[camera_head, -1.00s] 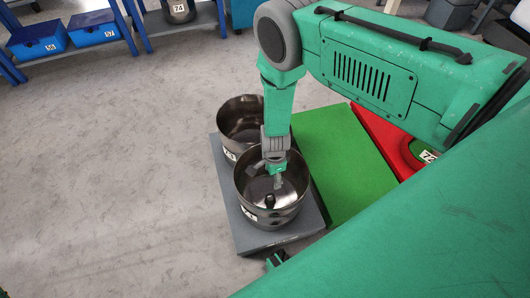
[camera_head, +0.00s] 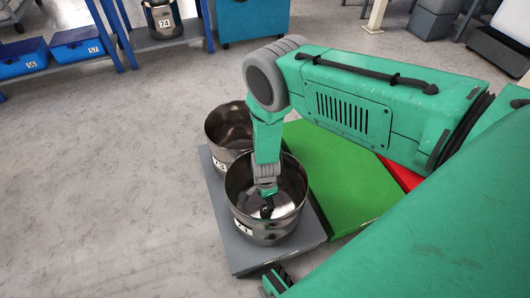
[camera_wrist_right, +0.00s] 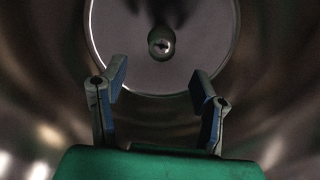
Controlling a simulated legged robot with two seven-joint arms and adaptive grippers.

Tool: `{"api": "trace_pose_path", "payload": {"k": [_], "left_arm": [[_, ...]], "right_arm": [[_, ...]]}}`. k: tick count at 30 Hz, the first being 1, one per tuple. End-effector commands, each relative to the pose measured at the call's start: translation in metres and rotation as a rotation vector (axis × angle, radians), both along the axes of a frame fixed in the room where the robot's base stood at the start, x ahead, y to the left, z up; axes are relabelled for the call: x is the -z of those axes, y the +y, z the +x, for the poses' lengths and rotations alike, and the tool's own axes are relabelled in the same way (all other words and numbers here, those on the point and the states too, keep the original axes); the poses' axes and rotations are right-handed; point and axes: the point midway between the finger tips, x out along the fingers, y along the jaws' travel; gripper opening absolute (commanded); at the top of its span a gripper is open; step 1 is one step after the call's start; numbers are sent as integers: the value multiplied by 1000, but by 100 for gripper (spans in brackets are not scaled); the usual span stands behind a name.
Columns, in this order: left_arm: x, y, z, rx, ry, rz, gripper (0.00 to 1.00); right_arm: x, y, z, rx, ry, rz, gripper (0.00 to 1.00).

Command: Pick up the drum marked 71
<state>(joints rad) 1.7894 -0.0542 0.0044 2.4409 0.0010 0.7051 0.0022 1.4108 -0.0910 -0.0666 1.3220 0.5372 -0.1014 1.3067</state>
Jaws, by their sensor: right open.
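The near steel drum (camera_head: 262,232) stands upright and open-topped on a grey pallet. Its white label starts with a 7; the second digit is too unclear to read surely. My right gripper (camera_head: 267,203) reaches down inside this drum from above. In the right wrist view the gripper (camera_wrist_right: 157,80) is open and empty, with its two fingers apart. Beyond the fingers a dark round knob (camera_wrist_right: 161,43) stands at the middle of the drum's pale floor. A second drum (camera_head: 228,128), marked 73, stands just behind.
The grey pallet (camera_head: 222,212) lies beside a green pallet (camera_head: 345,185); a red one (camera_head: 402,174) is partly hidden by my arm. A drum marked 74 (camera_head: 164,20) and blue bins (camera_head: 77,46) sit on blue racks behind. The floor at left is clear.

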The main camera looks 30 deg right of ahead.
Motion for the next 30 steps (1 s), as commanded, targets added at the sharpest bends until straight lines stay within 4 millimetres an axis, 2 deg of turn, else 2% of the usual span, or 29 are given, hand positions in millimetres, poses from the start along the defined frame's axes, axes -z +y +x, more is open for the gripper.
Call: {"api": "trace_pose_path", "payload": {"k": [1,3,11,18,22,28,29,30], "left_arm": [[8,0,0,0,0,0,40],[12,0,0,0,0,0,40],[21,0,0,1,0,0,40],[44,0,0,0,0,0,40],[47,0,0,0,0,0,40],[46,0,0,0,0,0,40],[46,0,0,0,0,0,40],[46,0,0,0,0,0,40]], "right_arm": [[14,0,-1,-1,1,0,55],[24,-1,0,0,-1,1,55],[42,-1,1,0,-1,-1,55],[79,-2,3,-1,-1,-1,55],[86,-2,3,0,-1,0,55],[85,-2,3,0,-1,0,55],[85,-2,3,0,-1,0,52],[85,-2,3,0,-1,-1,38]]}}
